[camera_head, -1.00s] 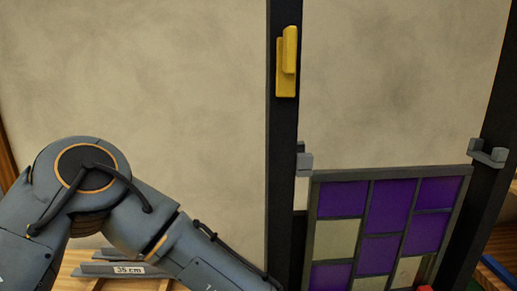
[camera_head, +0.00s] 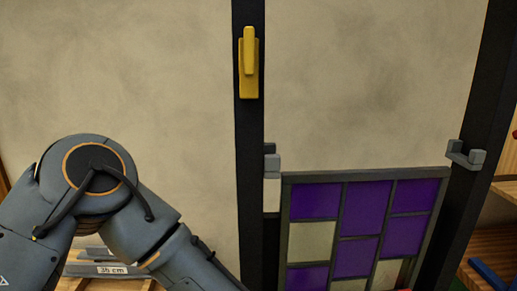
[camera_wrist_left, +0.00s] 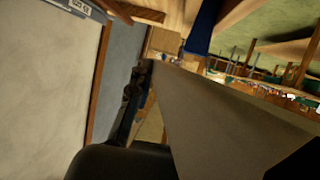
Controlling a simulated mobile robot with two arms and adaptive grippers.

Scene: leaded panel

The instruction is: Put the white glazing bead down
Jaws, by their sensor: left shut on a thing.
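The white glazing bead (camera_wrist_left: 222,125) is a long pale strip, large and close in the left wrist view, running from the middle to the bottom right. My left gripper (camera_wrist_left: 143,80) is shut on it, with a dark finger along its left side. In the head view my left arm comes in from the left, but its gripper and the bead are out of sight below the picture edge. My right gripper is not in view.
A leaded panel (camera_head: 343,182) with purple and pale panes stands between dark uprights. A yellow catch (camera_head: 248,62) is on the left upright, and a grey bracket (camera_head: 465,155) is on the right one. Grey strips labelled "35 cm" (camera_head: 105,269) lie at bottom left.

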